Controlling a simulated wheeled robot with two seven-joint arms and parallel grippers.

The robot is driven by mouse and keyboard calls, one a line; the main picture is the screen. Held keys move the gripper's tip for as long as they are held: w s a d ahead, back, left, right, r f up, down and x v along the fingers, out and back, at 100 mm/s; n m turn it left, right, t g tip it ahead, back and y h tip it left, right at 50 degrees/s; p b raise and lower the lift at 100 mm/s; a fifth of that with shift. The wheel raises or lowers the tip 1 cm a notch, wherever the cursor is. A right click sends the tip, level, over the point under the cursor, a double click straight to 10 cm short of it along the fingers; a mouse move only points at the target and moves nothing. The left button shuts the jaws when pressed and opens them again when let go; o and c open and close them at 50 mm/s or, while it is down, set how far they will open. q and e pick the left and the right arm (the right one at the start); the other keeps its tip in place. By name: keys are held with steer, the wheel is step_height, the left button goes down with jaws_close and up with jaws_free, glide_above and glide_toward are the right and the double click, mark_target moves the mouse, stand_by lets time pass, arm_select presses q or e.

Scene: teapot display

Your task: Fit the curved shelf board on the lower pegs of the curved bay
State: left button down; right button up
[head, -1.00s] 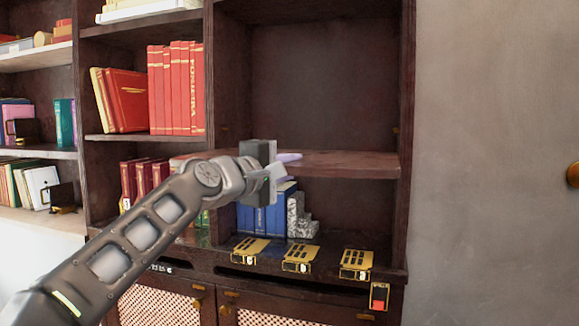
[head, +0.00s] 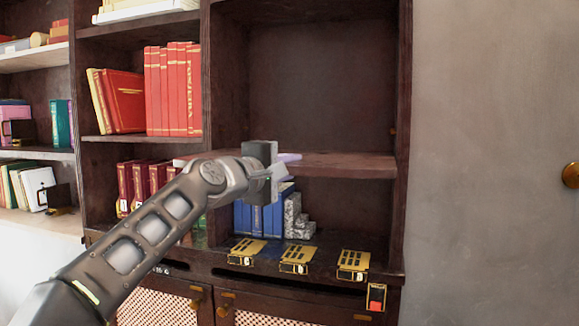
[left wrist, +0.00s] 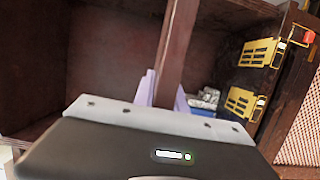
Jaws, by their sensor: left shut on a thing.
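The dark brown shelf board (head: 345,163) lies roughly level across the bay (head: 300,85), above the blue books. Its right end is close to the bay's right side wall; I cannot tell whether they touch. Its left part shows beyond my arm, in front of the left upright. My left gripper (head: 284,161) is shut on the board's front edge. In the left wrist view the board (left wrist: 178,45) runs away from between the pale fingers (left wrist: 164,92). A small brass peg (head: 392,131) shows on the right wall above the board. The lower pegs are not visible. My right gripper is not in view.
Blue books (head: 262,218) and a grey stepped bookend (head: 296,218) stand under the board. Several yellow-black pieces (head: 299,260) lie along the ledge below. The space above the board is empty.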

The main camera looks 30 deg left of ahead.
arm_select(q)
steer(key=p, duration=0.1)
glide_toward(310, 152)
steer(key=shift+s+d+f, duration=0.15)
steer(key=shift+s+d, duration=0.05)
steer(key=shift+d, duration=0.55)
steer(key=shift+s+d+f, duration=0.1)
steer(key=shift+s+d, duration=0.05)
steer(key=shift+d, duration=0.55)
stand_by(0.8)
steer(key=shift+w+a+p, duration=0.2)
steer(key=shift+w+p, duration=0.1)
steer(key=shift+w, duration=0.45)
steer(key=shift+w+a+p, duration=0.2)
steer(key=shift+w+p, duration=0.05)
steer(key=shift+w, duration=0.45)
steer(key=shift+w+a+p, duration=0.25)
steer(key=shift+w+p, duration=0.2)
steer(key=shift+w, duration=0.25)
steer(key=shift+w+a+p, duration=0.2)
steer(key=shift+w+p, duration=0.2)
steer(key=shift+w, duration=0.25)
steer(key=shift+w+a+p, duration=0.15)
steer(key=shift+w+p, duration=0.35)
steer(key=shift+w, duration=0.15)
steer(key=shift+w+a+p, duration=0.15)
steer(key=shift+w+p, duration=0.3)
steer(key=shift+w, duration=0.15)
